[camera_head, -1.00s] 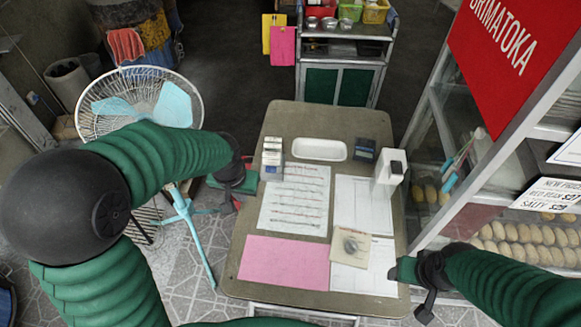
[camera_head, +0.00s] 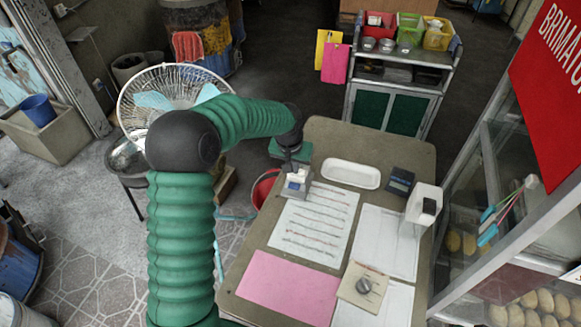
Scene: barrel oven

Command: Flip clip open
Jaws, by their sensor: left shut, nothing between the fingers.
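My left arm, green with dark joints, comes in from the left, and its gripper (camera_head: 290,158) is over the table's left edge. It is shut and empty, just above a small stack of pale and grey boxes (camera_head: 297,184); I cannot tell whether it touches them. A small round grey metal thing (camera_head: 365,286) lies on a beige square (camera_head: 352,300) near the table's front right. I cannot tell whether it is a clip, and no clip shows clearly elsewhere. My right gripper is out of view.
The table (camera_head: 331,140) bears a white tray (camera_head: 350,174), a dark calculator-like device (camera_head: 400,181), a white dispenser (camera_head: 424,204), white sheets and a pink sheet (camera_head: 288,287). A wire fan (camera_head: 160,90) stands at left, a glass display case at right, and a cart (camera_head: 395,85) behind.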

